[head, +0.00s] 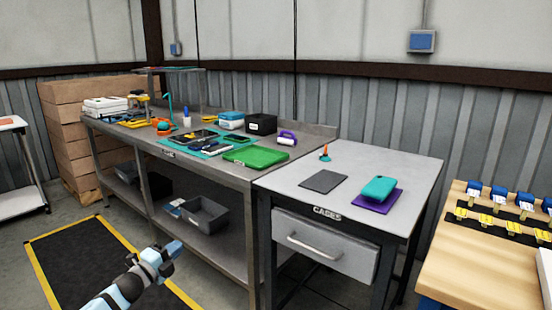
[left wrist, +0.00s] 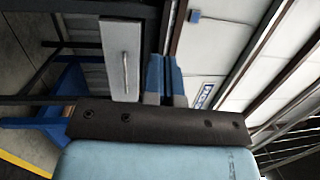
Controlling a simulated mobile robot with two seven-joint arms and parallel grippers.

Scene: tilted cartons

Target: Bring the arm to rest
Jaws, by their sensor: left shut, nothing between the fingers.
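My left arm comes in from the bottom left of the head view, light blue and black. Its gripper (head: 172,250) is in the air in front of the workbench, low over the floor mat side, apart from everything. In the left wrist view the two blue fingers (left wrist: 165,75) are together with nothing between them. My right gripper is in neither view.
A long metal workbench (head: 235,172) carries tools, boxes and a green tray (head: 256,156). A grey drawer table (head: 285,185) holds a teal case (head: 378,188) on a purple pad. A wooden table (head: 480,270) stands at right. A yellow-edged black mat (head: 85,255) lies on the floor.

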